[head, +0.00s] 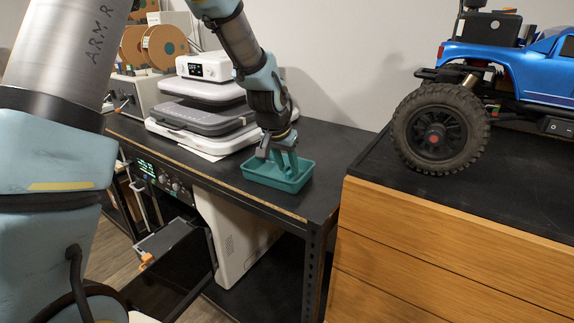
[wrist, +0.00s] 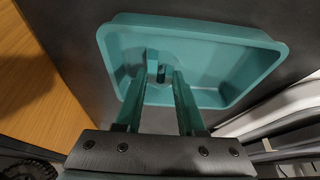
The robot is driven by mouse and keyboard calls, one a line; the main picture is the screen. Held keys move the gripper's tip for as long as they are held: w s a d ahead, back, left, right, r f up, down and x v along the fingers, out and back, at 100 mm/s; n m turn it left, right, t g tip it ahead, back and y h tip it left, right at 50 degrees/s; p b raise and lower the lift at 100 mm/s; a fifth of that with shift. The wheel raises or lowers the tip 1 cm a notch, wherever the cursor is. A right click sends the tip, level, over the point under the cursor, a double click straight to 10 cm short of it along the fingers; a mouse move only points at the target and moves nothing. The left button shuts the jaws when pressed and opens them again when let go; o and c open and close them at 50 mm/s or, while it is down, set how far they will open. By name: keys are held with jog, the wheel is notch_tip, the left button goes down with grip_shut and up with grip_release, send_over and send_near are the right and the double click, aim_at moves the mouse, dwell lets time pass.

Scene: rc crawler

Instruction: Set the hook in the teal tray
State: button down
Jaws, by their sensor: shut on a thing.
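The teal tray (head: 301,180) sits on the black bench near its front right corner. It also shows in the wrist view (wrist: 235,38). My gripper (head: 285,166) points down at the tray, with its teal fingertips over or inside it. In the wrist view, my fingers (wrist: 163,74) are a little apart, with a small dark piece (wrist: 161,73) between their tips, probably the hook. They are shut on it. Most of the hook is hidden, and I cannot tell whether it touches the tray floor.
A stack of grey and white devices (head: 205,100) stands left of the tray. A blue crawler (head: 490,60) with big tyres stands on the wooden drawer cabinet (head: 440,240) at right. The bench (head: 335,150) is bare behind the tray.

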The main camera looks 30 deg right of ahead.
jog(key=shift+f, duration=0.4)
jog(key=shift+f, duration=0.15)
jog(key=c, duration=0.5)
grip_release()
jog(key=shift+r, duration=0.25)
jog(key=b+v, duration=0.2)
jog(key=v, duration=1)
jog(key=w+a+f+n+y, duration=0.1)
jog(key=a+f+n, duration=0.2)
jog(key=a, duration=0.7)
jog(key=a+f+n+y, duration=0.1)
jog(key=a+f+n, duration=0.1)
jog(key=a, duration=0.9)
jog(key=s+a+f+n, duration=0.1)
jog(key=s+a, duration=0.1)
jog(key=a, duration=0.2)
jog(key=s+a+f+n+y, duration=0.1)
jog(key=s+a+n, duration=0.1)
jog(key=a, duration=0.3)
jog(key=s+a+f+n+g, duration=0.1)
jog(key=s+a, duration=0.1)
jog(key=a, duration=0.2)
jog(key=shift+s+a+f+n, duration=0.3)
jog(key=shift+n, duration=0.1)
